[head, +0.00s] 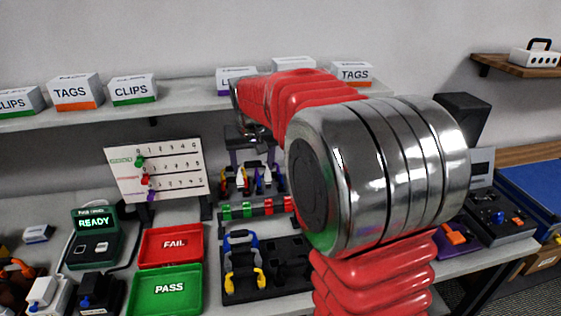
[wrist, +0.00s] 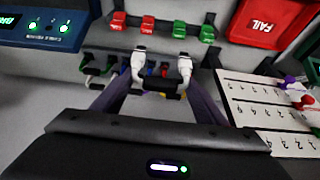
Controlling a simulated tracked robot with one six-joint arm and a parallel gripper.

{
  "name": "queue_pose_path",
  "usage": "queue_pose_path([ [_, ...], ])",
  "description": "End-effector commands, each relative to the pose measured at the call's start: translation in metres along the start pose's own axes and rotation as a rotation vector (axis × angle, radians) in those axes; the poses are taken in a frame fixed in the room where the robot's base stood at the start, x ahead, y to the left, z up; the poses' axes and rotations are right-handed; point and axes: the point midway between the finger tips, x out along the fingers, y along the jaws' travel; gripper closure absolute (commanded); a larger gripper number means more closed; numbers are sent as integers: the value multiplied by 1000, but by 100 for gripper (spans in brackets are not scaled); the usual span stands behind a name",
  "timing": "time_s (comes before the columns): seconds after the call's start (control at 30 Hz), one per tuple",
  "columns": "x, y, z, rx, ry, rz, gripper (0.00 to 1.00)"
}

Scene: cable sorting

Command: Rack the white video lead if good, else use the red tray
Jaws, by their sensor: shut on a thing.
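My gripper (wrist: 160,88) is shut on the white video lead, which shows in the wrist view as two white plug ends (wrist: 138,66) with a dark middle between the fingers. In the head view my gripper (head: 252,172) is partly hidden by my arm and sits in front of a rack (wrist: 100,66) with several coloured leads. I cannot tell whether the held lead touches the rack. The red FAIL tray (head: 171,246) lies left of my gripper, and it shows at the top right in the wrist view (wrist: 268,22).
The green PASS tray (head: 165,291) is in front of the red one. A tester (head: 94,237) reading READY stands at left. A board with numbered rows (head: 155,171) stands behind. A black holder (head: 262,270) with blue and yellow items is at centre.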

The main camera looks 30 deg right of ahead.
Motion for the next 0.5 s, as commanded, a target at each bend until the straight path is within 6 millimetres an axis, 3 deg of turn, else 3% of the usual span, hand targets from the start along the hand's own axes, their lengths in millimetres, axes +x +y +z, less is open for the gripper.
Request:
queue_pose_path([
  [0.03, 1, -16, -1, -6, 3, -3, 61],
  [0.3, 6, -87, 1, -4, 19, -4, 61],
  [0.5, 8, -112, 4, -1, 26, -5, 61],
])
